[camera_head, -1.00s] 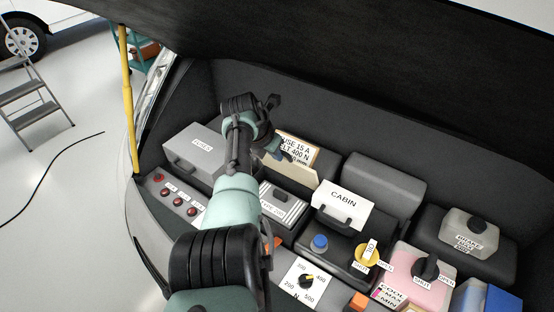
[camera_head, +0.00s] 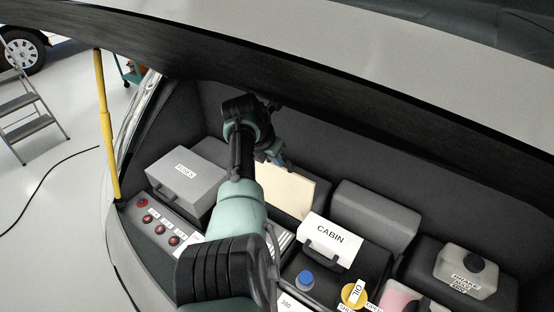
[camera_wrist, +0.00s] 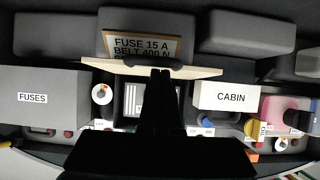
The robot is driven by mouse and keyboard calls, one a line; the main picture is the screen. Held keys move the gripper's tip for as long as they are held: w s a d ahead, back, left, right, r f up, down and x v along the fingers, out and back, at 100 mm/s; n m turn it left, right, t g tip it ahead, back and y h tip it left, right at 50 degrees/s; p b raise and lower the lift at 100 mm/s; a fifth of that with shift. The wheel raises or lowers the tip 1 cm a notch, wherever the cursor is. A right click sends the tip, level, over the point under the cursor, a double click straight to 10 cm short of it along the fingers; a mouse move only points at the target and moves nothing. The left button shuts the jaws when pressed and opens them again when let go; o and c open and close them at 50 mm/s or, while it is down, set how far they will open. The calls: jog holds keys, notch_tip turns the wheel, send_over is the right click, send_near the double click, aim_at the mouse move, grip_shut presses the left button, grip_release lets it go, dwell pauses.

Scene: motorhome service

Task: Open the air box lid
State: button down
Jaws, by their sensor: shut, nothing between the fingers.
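The air box lid is a cream panel (camera_head: 286,190) standing raised and tilted between the FUSES box and the CABIN box. In the wrist view the lid (camera_wrist: 105,66) shows nearly edge-on, with a dark handle-like shape (camera_wrist: 188,72) at its middle. Below it a dark box interior with a white-striped part (camera_wrist: 133,97) shows, partly hidden by my gripper. My gripper (camera_wrist: 160,72) is shut and empty, its tips at the lid's middle in that view; contact cannot be told. In the head view my gripper (camera_head: 278,160) is by the lid's upper edge, partly hidden by my arm.
The grey FUSES box (camera_head: 187,178) stands left and the white CABIN box (camera_head: 328,238) right. A note (camera_wrist: 142,45) reading FUSE 15 A, BELT 400 N is behind the lid. The raised hood (camera_head: 330,95) hangs above. A yellow prop (camera_head: 108,130) stands at left.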

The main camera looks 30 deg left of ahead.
jog(key=shift+r, duration=0.15)
dwell(0.5)
jog(key=s+b, duration=0.2)
jog(key=s, duration=1)
jog(key=shift+s+a+r, duration=0.25)
jog(key=shift+r, duration=0.15)
